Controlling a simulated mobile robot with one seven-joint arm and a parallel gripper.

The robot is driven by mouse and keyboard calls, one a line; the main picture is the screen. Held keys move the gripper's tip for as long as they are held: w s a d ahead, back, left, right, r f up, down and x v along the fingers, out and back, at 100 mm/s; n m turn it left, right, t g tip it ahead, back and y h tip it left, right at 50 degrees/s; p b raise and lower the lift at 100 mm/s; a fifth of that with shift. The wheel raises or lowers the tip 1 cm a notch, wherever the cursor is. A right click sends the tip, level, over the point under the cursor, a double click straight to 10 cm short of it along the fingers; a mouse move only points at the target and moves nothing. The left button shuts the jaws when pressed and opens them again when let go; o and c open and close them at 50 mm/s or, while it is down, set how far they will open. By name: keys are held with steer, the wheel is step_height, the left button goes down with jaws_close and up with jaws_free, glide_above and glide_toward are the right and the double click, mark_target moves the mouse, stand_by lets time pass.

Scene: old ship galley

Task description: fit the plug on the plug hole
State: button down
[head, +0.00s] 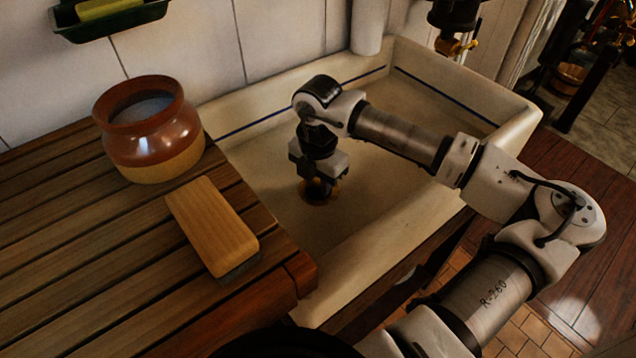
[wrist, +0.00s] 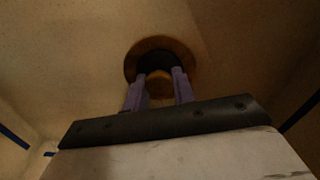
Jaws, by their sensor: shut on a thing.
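The sink (head: 415,105) is pale with a blue line around its inner wall. The plug hole's brass ring (wrist: 133,60) lies on the sink floor; its edge (head: 317,200) also shows in the head view. My gripper (head: 318,180) points down over it. In the wrist view my gripper's purple fingers (wrist: 162,80) are shut on the plug, which has a brass-coloured grip (wrist: 158,86) and a dark body (wrist: 157,62). The dark body appears within the ring's outline. I cannot tell whether it is seated in the hole or just above it.
A slatted wooden drainboard (head: 90,230) adjoins the sink at left. On it are a brown-and-tan jar (head: 150,140) and a wooden brush block (head: 210,225). A dark tap with brass parts (head: 455,25) hangs at the back right. The sink floor around my gripper is clear.

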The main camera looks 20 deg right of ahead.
steer(key=shift+f, duration=0.2)
steer(key=shift+r, duration=0.1)
steer(key=c, duration=1.1)
jaws_free()
